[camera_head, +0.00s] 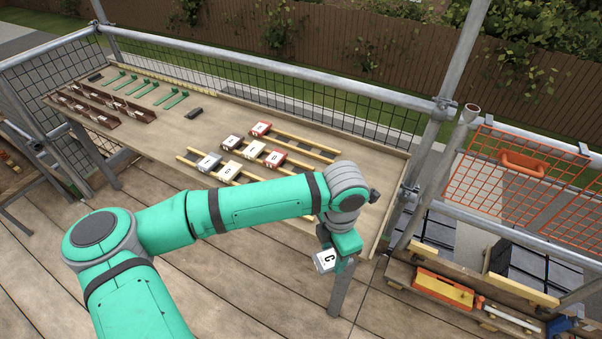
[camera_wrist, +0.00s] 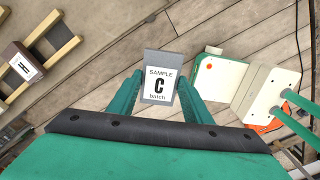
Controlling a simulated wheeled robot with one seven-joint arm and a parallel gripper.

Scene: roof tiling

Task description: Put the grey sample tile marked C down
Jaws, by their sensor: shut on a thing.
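The grey sample tile marked C (camera_head: 326,261) is held in my gripper (camera_head: 342,253), off the near right side of the bench in the head view. In the wrist view the tile (camera_wrist: 159,77) sits between the two green fingers of my gripper (camera_wrist: 158,92), its white label reading "SAMPLE C batch" facing the camera. The fingers are closed against its sides. Wooden deck boards show below it, and it touches nothing but the gripper.
The long bench (camera_head: 160,150) carries several lettered grey, brown and red tiles on wooden rails (camera_head: 305,137). Brown racks (camera_head: 105,106) and green tools (camera_head: 150,87) lie at its left. One brown tile (camera_wrist: 21,66) shows in the wrist view. An orange box (camera_head: 443,290) stands at right.

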